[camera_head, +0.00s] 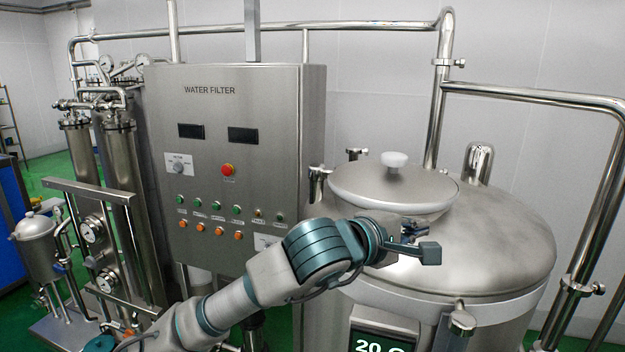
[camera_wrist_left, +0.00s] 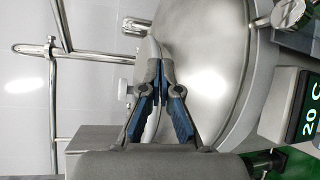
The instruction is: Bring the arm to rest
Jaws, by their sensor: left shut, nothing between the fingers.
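My left arm comes in from the lower left in the head view and reaches across to the steel tank (camera_head: 500,240). My left gripper (camera_head: 420,235) is in front of the tank's round lid (camera_head: 385,190), which has a white knob (camera_head: 395,159). In the left wrist view the gripper (camera_wrist_left: 160,72) has its dark blue fingers together at the tips, with nothing between them. The tank's domed top (camera_wrist_left: 205,60) lies behind the fingers there. I cannot tell whether the gripper touches the tank. My right gripper is not in view.
A steel WATER FILTER cabinet (camera_head: 232,130) with a red stop button (camera_head: 228,170) and several small buttons stands left of the tank. Steel pipes (camera_head: 437,110) run behind and right. A display (camera_head: 380,343) is on the tank's front. Filter columns (camera_head: 125,200) stand at left.

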